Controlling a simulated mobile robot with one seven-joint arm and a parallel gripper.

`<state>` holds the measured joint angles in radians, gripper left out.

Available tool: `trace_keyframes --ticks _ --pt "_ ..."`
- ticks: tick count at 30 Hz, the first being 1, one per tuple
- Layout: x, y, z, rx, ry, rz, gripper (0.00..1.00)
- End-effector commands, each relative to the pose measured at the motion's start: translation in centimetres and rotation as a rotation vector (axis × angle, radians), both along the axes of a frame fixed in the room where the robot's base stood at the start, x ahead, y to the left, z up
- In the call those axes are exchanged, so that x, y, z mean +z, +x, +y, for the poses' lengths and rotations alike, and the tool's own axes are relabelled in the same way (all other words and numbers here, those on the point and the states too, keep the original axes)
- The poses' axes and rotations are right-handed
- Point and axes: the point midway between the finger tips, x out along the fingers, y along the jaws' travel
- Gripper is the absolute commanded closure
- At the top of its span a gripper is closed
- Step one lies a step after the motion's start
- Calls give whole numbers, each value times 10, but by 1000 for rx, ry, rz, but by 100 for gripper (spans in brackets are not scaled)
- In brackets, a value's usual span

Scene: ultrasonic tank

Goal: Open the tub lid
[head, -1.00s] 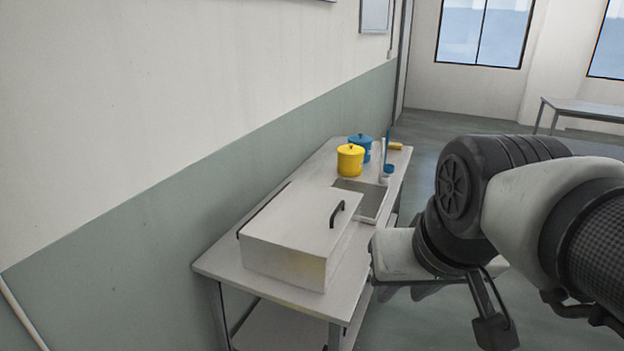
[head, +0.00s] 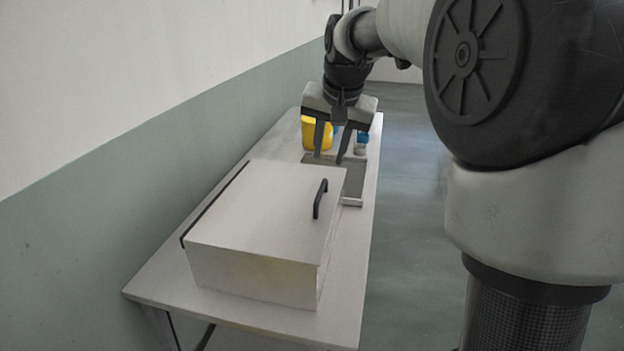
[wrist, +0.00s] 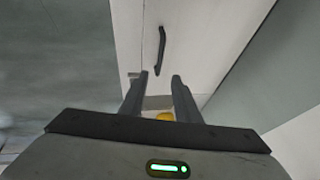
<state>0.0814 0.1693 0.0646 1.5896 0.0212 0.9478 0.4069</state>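The tub is a pale box with a flat lid (head: 262,205) on the table in the head view. The lid lies closed, with a dark hinge-like strip along its wall-side edge and a black handle (head: 320,198) near its right edge. My gripper (head: 329,160) points down beyond the far end of the tub, with its fingers apart and nothing between them. In the wrist view the handle (wrist: 160,50) is ahead of the open fingertips (wrist: 160,75) and not touched by them. The lid (wrist: 205,35) fills the upper right of that view.
A grey tray (head: 352,183) sits on the table just past the tub. A yellow pot (head: 312,133) and blue items (head: 362,137) stand behind my gripper, partly hidden. The wall (head: 120,190) runs along the table's left side. The floor at right is open.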

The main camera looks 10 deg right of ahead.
Motion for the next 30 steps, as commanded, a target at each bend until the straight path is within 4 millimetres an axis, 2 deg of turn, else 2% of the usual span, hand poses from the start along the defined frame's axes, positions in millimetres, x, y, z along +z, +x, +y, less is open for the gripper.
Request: trace_keyframes --ticks 1,6,15,21,30 --pt "-14 5 0 0 0 3 71" --pt "-48 21 1 0 0 2 71" --pt "-99 45 2 2 -1 1 71" --pt "-114 52 3 2 -1 -1 71" --pt "-116 54 3 2 -1 -1 71"
